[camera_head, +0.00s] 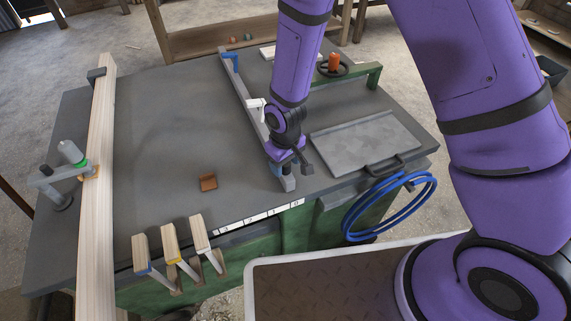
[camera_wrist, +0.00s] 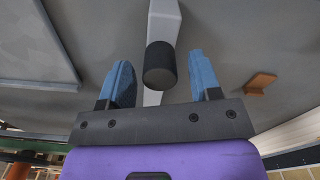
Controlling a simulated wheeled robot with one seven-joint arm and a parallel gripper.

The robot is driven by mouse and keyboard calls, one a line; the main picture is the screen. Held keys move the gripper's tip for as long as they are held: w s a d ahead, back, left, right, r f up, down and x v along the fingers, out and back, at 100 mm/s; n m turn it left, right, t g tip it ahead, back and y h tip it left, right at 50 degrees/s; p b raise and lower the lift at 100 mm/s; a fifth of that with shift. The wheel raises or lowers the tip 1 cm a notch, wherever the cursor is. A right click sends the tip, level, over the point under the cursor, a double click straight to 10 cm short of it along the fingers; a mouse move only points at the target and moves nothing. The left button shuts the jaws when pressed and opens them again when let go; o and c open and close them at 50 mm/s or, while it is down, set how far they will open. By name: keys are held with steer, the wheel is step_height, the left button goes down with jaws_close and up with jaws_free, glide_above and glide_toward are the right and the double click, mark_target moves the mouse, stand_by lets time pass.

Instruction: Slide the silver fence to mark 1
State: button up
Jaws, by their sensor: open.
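The silver fence (camera_head: 246,94) is a long bar lying across the grey table top, with a blue piece at its far end. Its near end is by the right end of a white numbered strip (camera_head: 258,216) on the table's front edge. The strip's digits are too small to read surely. My gripper (camera_head: 284,170) is over the near end of the fence. In the wrist view, a black knob (camera_wrist: 160,66) stands on the fence (camera_wrist: 163,20), between the open blue fingers of my gripper (camera_wrist: 158,76). A gap shows on each side of the knob.
A grey plate with a handle (camera_head: 366,143) lies right of the fence. A small brown block (camera_head: 208,182) lies on the table to the left. A long wooden beam (camera_head: 101,140) lies along the left side. Several wooden-handled levers (camera_head: 170,243) stand at the front. Blue hose (camera_head: 350,220) hangs at right.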

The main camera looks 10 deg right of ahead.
steer(key=shift+f, duration=0.55)
jaws_close()
steer(key=a, duration=0.2)
steer(key=s+a, duration=0.1)
steer(key=a, duration=0.1)
steer(key=s+a, duration=0.1)
steer(key=a, duration=0.1)
steer(key=shift+a, duration=0.4)
jaws_free()
steer(key=shift+r, duration=0.1)
step_height(320, 180, up, 11)
